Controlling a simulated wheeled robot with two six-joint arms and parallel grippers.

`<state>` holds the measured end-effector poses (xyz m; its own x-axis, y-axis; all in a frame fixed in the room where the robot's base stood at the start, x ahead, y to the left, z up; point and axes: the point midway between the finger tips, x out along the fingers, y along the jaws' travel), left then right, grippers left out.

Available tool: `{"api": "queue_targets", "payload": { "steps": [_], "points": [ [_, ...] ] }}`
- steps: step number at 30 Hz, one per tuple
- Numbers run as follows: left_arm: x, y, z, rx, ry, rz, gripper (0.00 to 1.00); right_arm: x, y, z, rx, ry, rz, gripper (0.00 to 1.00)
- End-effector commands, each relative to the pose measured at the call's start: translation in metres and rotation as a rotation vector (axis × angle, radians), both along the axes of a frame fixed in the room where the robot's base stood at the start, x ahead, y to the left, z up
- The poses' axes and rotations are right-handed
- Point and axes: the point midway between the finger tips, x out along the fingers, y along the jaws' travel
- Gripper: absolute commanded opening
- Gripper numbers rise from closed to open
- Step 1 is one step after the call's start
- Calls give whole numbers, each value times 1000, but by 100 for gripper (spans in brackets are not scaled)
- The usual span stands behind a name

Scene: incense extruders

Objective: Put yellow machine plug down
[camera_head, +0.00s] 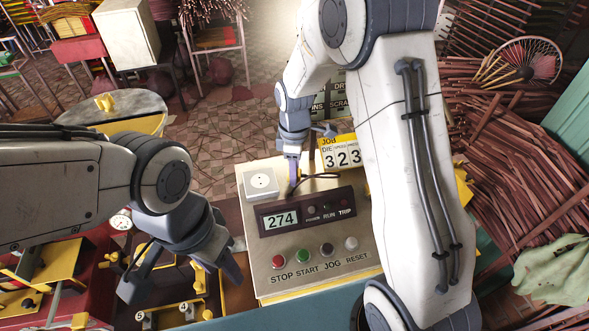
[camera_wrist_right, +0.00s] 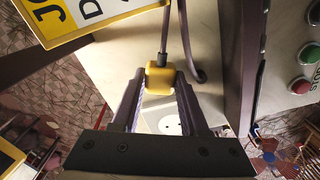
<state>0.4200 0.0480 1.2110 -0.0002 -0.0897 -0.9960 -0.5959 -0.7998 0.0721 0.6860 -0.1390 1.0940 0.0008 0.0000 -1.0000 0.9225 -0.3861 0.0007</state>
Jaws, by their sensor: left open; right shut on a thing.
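My right gripper (camera_head: 292,172) is shut on the yellow plug. In the right wrist view the yellow plug (camera_wrist_right: 159,77) sits between the fingertips of my right gripper (camera_wrist_right: 160,80), with its dark cable leading up the picture. The plug is hardly visible in the head view. The white socket plate (camera_head: 261,184) is on the beige control panel (camera_head: 300,274), just left of the right gripper; it also shows in the right wrist view (camera_wrist_right: 168,125), between the fingers beyond the plug. My left gripper (camera_head: 182,278) is open and empty, left of the panel.
The panel carries a 274 display (camera_head: 283,220) and a row of coloured buttons (camera_head: 316,252). A yellow-edged JOB sign (camera_head: 340,153) stands behind it. The red and yellow machine (camera_head: 60,270) lies below the left arm. Bundled brown sticks (camera_head: 510,150) fill the right.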

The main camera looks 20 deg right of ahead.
Motion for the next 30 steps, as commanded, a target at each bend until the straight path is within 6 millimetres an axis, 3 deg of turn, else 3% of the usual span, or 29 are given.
{"api": "queue_targets", "payload": {
  "steps": [10,11,12,13,23,27,30],
  "points": [
    [0,0,-6,0,0,1,50,0,0,-10,-1,1,0,0],
    [0,0,-6,0,0,1,50,0,0,-10,-1,1,0,51],
    [0,0,-6,0,0,1,50,0,0,-10,-1,1,0,67],
    [0,0,-6,0,0,1,50,0,0,-10,-1,1,0,74],
    [0,0,-4,0,0,1,50,0,0,-7,0,0,0,74],
    [0,0,7,0,0,0,50,0,0,9,0,-2,0,74],
    [0,0,-5,0,0,1,50,2,0,22,1,-8,0,74]
  ]
}}
